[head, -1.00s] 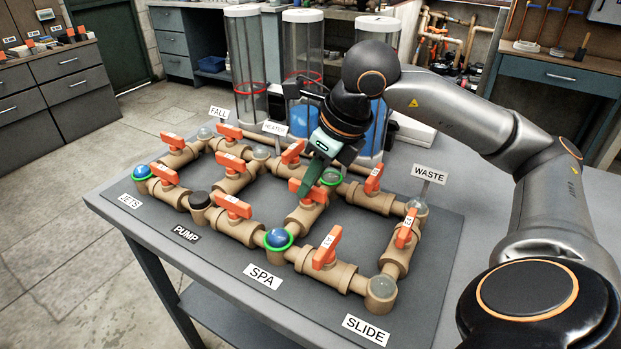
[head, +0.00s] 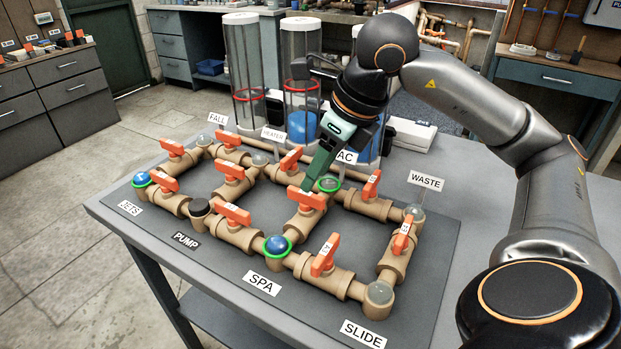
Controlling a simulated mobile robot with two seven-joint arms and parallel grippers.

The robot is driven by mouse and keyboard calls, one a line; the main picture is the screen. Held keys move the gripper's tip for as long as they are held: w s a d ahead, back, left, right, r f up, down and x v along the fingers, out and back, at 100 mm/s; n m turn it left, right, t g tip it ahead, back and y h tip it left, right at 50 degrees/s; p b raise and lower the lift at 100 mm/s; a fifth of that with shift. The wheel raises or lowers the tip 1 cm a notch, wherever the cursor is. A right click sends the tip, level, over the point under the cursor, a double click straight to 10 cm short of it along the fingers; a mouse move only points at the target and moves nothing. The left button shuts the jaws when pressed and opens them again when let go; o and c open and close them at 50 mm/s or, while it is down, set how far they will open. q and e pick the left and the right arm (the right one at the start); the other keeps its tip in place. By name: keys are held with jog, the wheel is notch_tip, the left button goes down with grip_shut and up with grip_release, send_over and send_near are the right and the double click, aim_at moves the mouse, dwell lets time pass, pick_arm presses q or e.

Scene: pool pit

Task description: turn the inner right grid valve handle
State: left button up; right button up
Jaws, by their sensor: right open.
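The inner right valve handle (head: 307,199) is an orange lever on the tan pipe between the green-ringed node by the partly hidden "AC" sign and the green-ringed SPA node (head: 277,246). It lies across its pipe. My right gripper (head: 309,186) comes down from the upper right, its green fingers pointing down at the handle's far edge. The fingertips are at or just above the handle; whether they touch it I cannot tell. The gripper is open and nothing shows between its fingers. My left gripper is out of view.
Several other orange handles stand close by, such as the one toward SLIDE (head: 325,256) and the one near PUMP (head: 233,214). Clear cylinders (head: 300,80) rise behind the grid. The WASTE sign (head: 426,181) stands at right.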

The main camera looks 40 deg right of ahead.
jog(key=p+v, duration=0.2)
jog(key=v, duration=0.5)
jog(key=shift+r, duration=0.3)
jog(key=shift+s, duration=0.15)
